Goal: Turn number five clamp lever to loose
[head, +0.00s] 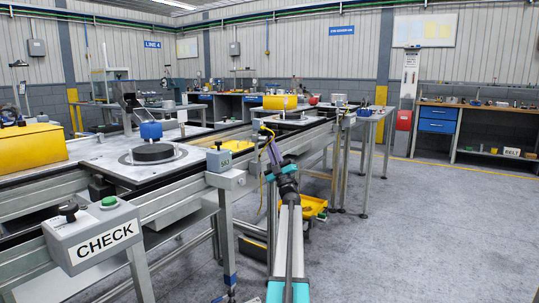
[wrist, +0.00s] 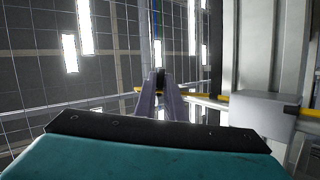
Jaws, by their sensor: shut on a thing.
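A pallet (head: 110,166) with a black disc and blue part lies on the near line. A yellow bin (head: 314,207) sits low beside my arm. The floor at right is clear.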

